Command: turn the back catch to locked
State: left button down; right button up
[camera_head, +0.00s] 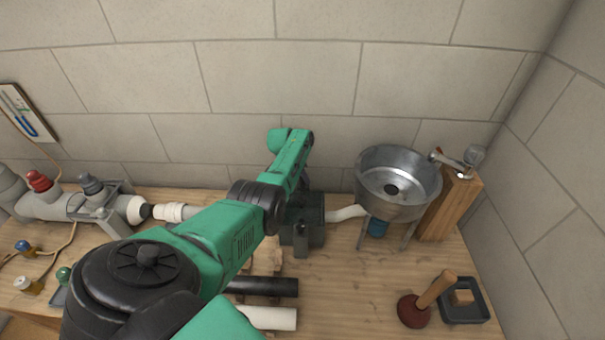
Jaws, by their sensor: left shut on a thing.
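My left arm reaches in from the lower left, and its green wrist bends down behind a dark grey box (316,216) on the bench. My left gripper (304,184) is small and mostly hidden by my own wrist, low at the back of the box. It is shut on the back catch, which my arm and the box hide, so its angle cannot be read. A dark upright catch (301,240) shows at the front of the box. My right gripper is not in view.
A white pipe (346,213) runs from the box towards a metal basin (398,183) on legs. Grey pipework with a red knob (39,180) stands at the left. The tiled wall is close behind.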

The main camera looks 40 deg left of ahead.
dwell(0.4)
pick_arm(q)
jog(key=c, duration=0.5)
grip_release()
jog(key=shift+r, duration=0.1)
jog(key=shift+s+r+p, duration=0.1)
jog(key=shift+r+p, duration=0.2)
jog(key=shift+p, duration=0.1)
jog(key=p+v, duration=0.2)
jog(key=v, duration=0.3)
jog(key=shift+s+r+p, duration=0.1)
jog(key=shift+r+p, duration=0.2)
jog(key=shift+p, duration=0.1)
jog(key=b+v, duration=0.1)
jog(key=v, duration=0.7)
jog(key=shift+s+a+r, duration=0.1)
